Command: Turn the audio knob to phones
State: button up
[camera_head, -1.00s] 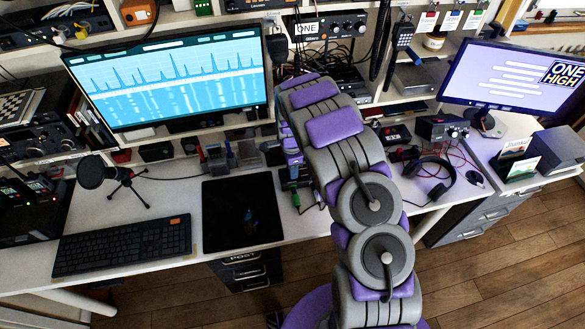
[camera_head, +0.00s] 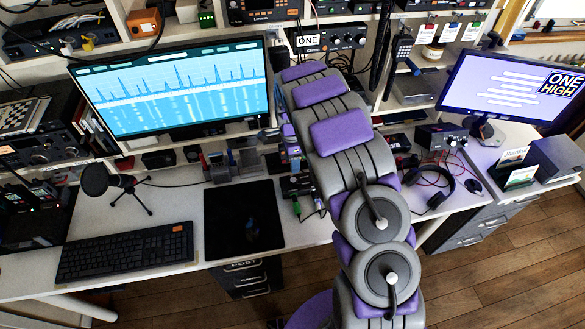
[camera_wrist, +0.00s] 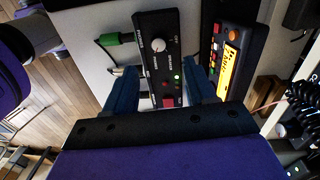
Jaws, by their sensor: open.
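In the wrist view, a black switch box (camera_wrist: 157,60) on the white desk carries a silver round knob (camera_wrist: 158,45) with small white lettering around it, too small to read surely. A green light and a red part show lower on its face. My gripper (camera_wrist: 161,88) is open. Its two blue fingers stand apart on either side of the box's lower part, and I cannot tell whether they touch it. The knob is beyond the fingertips, between their lines. In the head view, my arm hides the gripper and most of the box.
A black device with an orange display (camera_wrist: 233,60) stands close right of the box in the wrist view. A green plug (camera_wrist: 110,39) and cables lie left. In the head view, a monitor (camera_head: 172,85), keyboard (camera_head: 125,252), microphone (camera_head: 96,180) and headphones (camera_head: 440,190) surround the arm.

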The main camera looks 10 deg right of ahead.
notch_tip(320, 180, up, 8)
jog(key=p, duration=0.1)
jog(key=shift+w, duration=0.25)
jog(key=shift+r, duration=0.1)
jog(key=s+d+r+n, duration=0.2)
jog(key=s+r+n, duration=0.5)
jog(key=s+r, duration=0.85)
jog(key=s+a+r+n+g, duration=0.1)
jog(key=s+n, duration=0.9)
jog(key=s, duration=1.8)
jog(key=shift+a+r, duration=0.15)
jog(key=shift+a, duration=0.35)
